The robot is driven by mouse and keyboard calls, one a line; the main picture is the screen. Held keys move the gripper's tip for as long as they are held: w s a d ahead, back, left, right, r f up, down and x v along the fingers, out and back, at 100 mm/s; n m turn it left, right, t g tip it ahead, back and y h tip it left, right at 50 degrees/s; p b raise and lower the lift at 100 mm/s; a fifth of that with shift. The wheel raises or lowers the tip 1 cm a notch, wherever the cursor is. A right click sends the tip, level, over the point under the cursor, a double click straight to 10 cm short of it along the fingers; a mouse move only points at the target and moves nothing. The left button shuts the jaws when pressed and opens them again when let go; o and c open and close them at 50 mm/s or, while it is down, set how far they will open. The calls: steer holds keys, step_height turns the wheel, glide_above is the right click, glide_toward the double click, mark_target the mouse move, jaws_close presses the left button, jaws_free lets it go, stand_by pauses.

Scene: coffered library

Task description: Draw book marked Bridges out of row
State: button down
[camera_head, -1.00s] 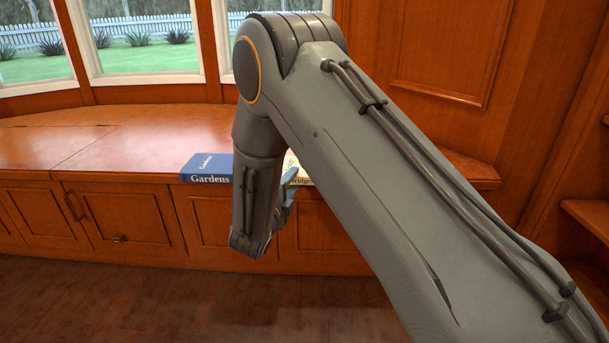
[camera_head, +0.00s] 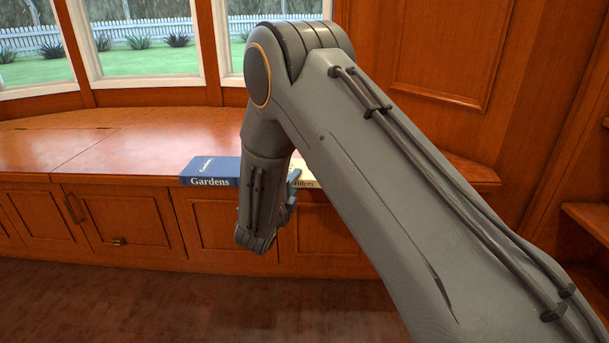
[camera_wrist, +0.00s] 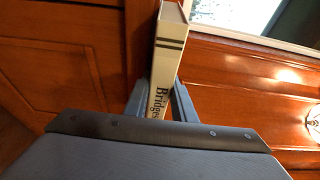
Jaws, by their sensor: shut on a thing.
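In the wrist view, the book marked Bridges (camera_wrist: 163,62) stands between the two fingers of my gripper (camera_wrist: 160,98). It has a cream spine with dark bands and dark lettering, and its lower end is hidden by the gripper. My gripper is shut on it.
A blue book marked Gardens (camera_head: 211,173) lies on the wooden window bench (camera_head: 90,150), left of my arm. The bench is clear farther left.

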steer(key=shift+r+p, duration=0.4)
steer(key=shift+s+r+p, duration=0.3)
steer(key=shift+r+p, duration=0.25)
steer(key=shift+p, duration=0.05)
steer(key=shift+s+a+r+p, duration=0.1)
steer(key=shift+s+r+p, duration=0.5)
steer(key=shift+r+p, duration=0.4)
steer(key=shift+s+r+p, duration=0.55)
steer(key=shift+r+p, duration=0.35)
steer(key=shift+p, duration=0.05)
